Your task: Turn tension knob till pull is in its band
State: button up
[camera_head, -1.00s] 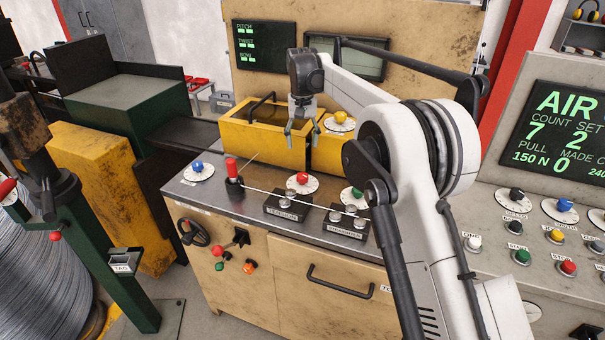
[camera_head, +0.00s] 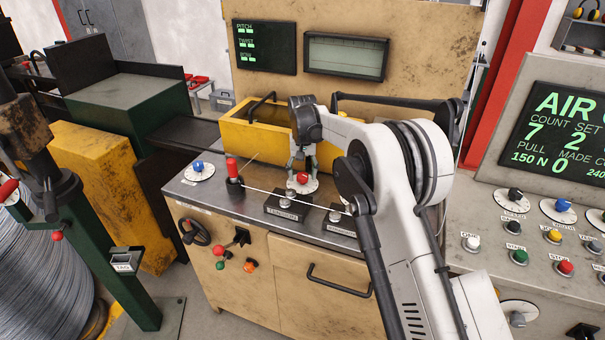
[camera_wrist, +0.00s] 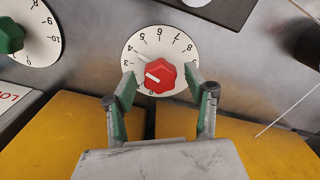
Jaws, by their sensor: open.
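The red tension knob (camera_head: 303,178) sits on its white dial behind the block labelled TENSIONER (camera_head: 286,207). My gripper (camera_head: 303,168) is open just above the knob. In the wrist view its two green-lined fingers (camera_wrist: 161,82) stand on either side of the knob, with gaps visible; whether they touch it is hard to tell. The panel readout (camera_head: 555,158) shows PULL 150 N.
A green knob (camera_wrist: 8,36) on another dial lies to the left in the wrist view. A yellow box (camera_head: 262,140) stands close behind my gripper. A wire (camera_head: 280,196) runs across the bench from a red-topped post (camera_head: 232,168). A blue knob (camera_head: 198,166) is further left.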

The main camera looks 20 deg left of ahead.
aim_at(303, 175)
jog(key=c, duration=1.2)
jog(key=shift+o, duration=0.2)
jog(key=shift+f+m+b, duration=0.2)
jog(key=shift+m+b, duration=0.7)
jog(key=shift+b, duration=0.2)
jog(key=m+b, duration=0.2)
jog(key=m, duration=0.1)
jog(key=shift+r+m, duration=0.2)
jog(key=shift+m, duration=0.1)
jog(key=o, duration=1.2)
jog(key=shift+c, duration=0.2)
notch_tip(303, 175, up, 12)
